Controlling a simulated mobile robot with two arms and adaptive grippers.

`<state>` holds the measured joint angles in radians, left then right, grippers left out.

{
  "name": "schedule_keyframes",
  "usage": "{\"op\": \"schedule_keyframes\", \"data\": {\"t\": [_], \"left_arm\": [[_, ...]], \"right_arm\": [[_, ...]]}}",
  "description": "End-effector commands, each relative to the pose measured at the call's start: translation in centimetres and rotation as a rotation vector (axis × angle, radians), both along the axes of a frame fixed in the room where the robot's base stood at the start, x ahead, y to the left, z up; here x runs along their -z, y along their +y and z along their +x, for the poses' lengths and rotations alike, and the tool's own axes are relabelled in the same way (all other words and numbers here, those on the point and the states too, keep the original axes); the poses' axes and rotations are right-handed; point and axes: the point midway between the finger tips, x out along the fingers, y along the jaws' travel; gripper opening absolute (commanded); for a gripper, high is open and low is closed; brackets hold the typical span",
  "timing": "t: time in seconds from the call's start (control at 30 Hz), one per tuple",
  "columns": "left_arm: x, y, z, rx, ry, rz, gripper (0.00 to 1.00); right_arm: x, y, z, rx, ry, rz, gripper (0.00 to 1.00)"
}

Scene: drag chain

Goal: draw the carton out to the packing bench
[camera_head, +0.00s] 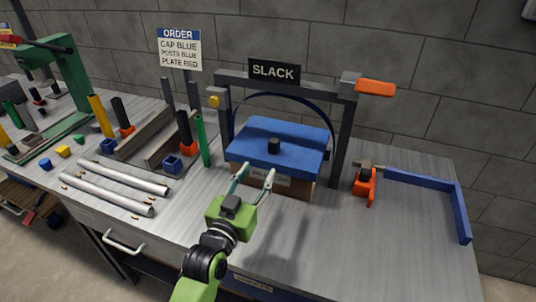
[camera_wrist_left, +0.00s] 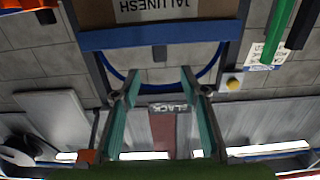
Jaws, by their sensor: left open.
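The brown carton (camera_head: 303,191) stands on the grey metal bench (camera_head: 310,245) inside a dark frame, under a thick blue plate (camera_head: 290,133) with a black knob. A pale printed label faces the front. In the left wrist view the carton (camera_wrist_left: 215,9) appears upside down at the top, its label (camera_wrist_left: 155,10) toward me. My left gripper (camera_head: 258,170) is open and empty, its two teal fingers at the carton's front near the label. I cannot tell whether they touch it. The left wrist view shows the fingers (camera_wrist_left: 158,80) spread apart. My right gripper is out of view.
The dark frame (camera_head: 343,140) carries a SLACK sign (camera_head: 274,71), a blue arched band and an orange lever (camera_head: 375,88). A blue L-shaped bar (camera_head: 430,184) and orange clamp (camera_head: 364,187) lie right. Silver rods (camera_head: 110,194) and posts crowd the left. Bench front is clear.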

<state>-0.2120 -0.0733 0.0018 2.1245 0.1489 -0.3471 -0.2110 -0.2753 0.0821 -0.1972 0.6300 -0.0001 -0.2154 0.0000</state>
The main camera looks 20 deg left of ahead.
Motion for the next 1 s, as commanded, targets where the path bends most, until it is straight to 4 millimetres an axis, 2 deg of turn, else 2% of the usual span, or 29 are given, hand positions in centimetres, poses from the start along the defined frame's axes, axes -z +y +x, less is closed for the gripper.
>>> {"op": "schedule_keyframes", "data": {"t": [0.03,0.1,0.23,0.37,0.53,0.63,0.8,1.0], "left_arm": [[-0.2,0.0,0.8,0.000,-0.001,-0.001,0.40],[-0.3,-0.1,2.0,0.000,-0.002,0.000,0.40],[-0.3,-0.2,4.6,0.001,-0.002,0.000,0.40],[-0.3,-0.3,7.2,0.000,-0.002,0.000,0.40],[-0.2,-0.3,10.1,0.001,0.000,0.000,0.40],[-0.1,-0.4,11.4,0.001,0.000,0.000,0.40],[0.0,-0.4,12.6,0.000,0.001,0.000,0.40],[0.0,-0.4,12.8,0.000,0.001,0.000,0.40]], "right_arm": [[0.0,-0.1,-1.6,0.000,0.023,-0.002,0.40],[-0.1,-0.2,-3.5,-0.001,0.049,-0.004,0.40],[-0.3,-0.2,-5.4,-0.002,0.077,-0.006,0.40],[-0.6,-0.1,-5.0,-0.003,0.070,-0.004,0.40],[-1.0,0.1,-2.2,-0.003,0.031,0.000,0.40],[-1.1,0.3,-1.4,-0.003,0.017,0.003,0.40],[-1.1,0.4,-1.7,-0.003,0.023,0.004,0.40],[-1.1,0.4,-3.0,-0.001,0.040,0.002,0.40]]}}
